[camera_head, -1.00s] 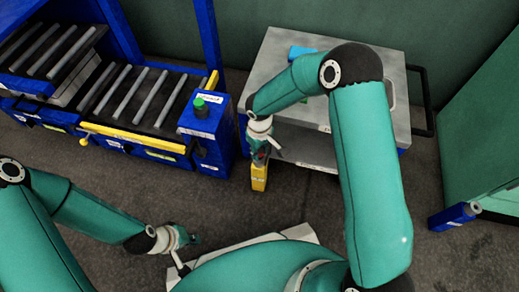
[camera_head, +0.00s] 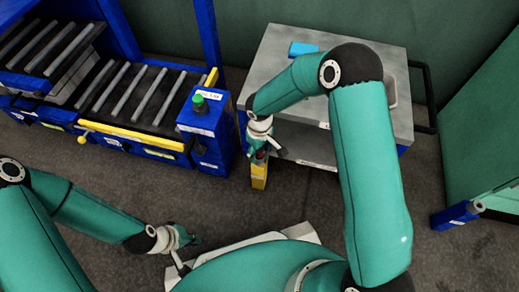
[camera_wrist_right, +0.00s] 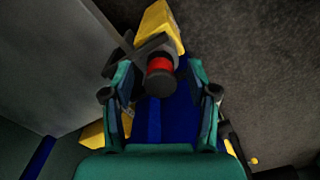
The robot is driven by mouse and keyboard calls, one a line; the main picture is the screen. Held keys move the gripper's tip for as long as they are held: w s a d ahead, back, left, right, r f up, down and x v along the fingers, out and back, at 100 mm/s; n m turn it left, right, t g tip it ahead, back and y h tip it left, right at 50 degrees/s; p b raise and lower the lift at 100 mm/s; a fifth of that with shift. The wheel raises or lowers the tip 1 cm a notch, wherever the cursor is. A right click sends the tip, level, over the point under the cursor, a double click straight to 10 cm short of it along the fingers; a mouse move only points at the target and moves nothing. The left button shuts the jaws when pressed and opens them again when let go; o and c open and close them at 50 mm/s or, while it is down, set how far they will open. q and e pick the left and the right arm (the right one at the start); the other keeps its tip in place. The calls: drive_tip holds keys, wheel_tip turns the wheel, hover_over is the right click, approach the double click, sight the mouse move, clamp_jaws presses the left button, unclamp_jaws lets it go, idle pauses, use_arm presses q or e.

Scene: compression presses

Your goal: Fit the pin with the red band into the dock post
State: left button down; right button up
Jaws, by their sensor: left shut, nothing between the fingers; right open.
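The pin with the red band (camera_wrist_right: 160,66) shows in the right wrist view as a dark cylinder with a red ring, end towards the camera. It sits at a yellow post (camera_wrist_right: 158,25), also visible in the head view (camera_head: 259,177). My right gripper (camera_wrist_right: 158,85) is open, with one finger on each side of the pin; I cannot tell whether they touch it. In the head view my right gripper (camera_head: 258,153) is just above the yellow post. My left gripper (camera_head: 188,243) is shut and empty, low at the left. I cannot tell which post is the dock post.
A grey cart (camera_head: 285,65) with a blue item (camera_head: 302,48) on top stands behind my right arm. A blue roller press station (camera_head: 130,100) with a green button (camera_head: 200,99) is at the left. A blue post (camera_head: 455,216) is by the green cabinet (camera_head: 490,150) at the right.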

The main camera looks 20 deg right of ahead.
wheel_tip(320, 180, up, 12)
idle(0.6)
idle(0.4)
